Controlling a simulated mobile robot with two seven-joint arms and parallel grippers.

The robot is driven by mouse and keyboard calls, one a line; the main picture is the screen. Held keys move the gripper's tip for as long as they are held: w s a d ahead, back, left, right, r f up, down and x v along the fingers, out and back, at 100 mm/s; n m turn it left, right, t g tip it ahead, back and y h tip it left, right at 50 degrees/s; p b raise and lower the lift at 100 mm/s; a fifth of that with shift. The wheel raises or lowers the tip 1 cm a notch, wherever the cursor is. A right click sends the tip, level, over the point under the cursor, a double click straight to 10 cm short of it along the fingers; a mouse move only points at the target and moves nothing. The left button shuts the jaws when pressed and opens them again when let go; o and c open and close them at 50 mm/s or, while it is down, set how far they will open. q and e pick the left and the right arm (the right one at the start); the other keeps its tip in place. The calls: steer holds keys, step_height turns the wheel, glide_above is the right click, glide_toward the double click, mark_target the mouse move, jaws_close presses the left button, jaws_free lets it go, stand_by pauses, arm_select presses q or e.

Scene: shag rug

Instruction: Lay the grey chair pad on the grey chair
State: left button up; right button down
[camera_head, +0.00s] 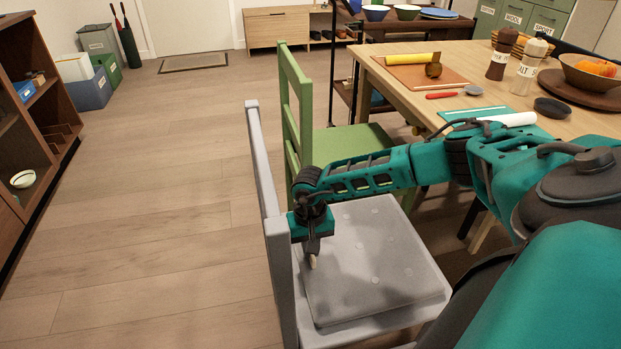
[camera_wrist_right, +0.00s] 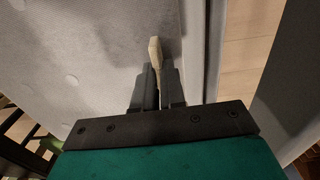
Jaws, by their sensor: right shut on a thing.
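The grey chair pad (camera_head: 375,265) lies on the seat of the grey chair (camera_head: 263,165) in the head view. It looks flat, with tufted dimples, and a strip of bare seat shows along its near edge. The chair's backrest stands on the left. My right gripper (camera_head: 313,258) points down at the pad's side nearest the backrest. In the right wrist view my right gripper (camera_wrist_right: 158,90) is shut on a short beige tab (camera_wrist_right: 155,50), which looks like part of the pad (camera_wrist_right: 80,60). My left gripper is out of view.
A green chair (camera_head: 350,140) stands just beyond the grey one. A wooden table (camera_head: 490,85) with shakers, a bowl and a cutting board is at the right. A dark shelf (camera_head: 35,120) stands at the left. The floor between is clear.

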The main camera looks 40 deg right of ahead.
steer(key=shift+f, duration=0.3)
steer(key=c, duration=1.1)
jaws_free()
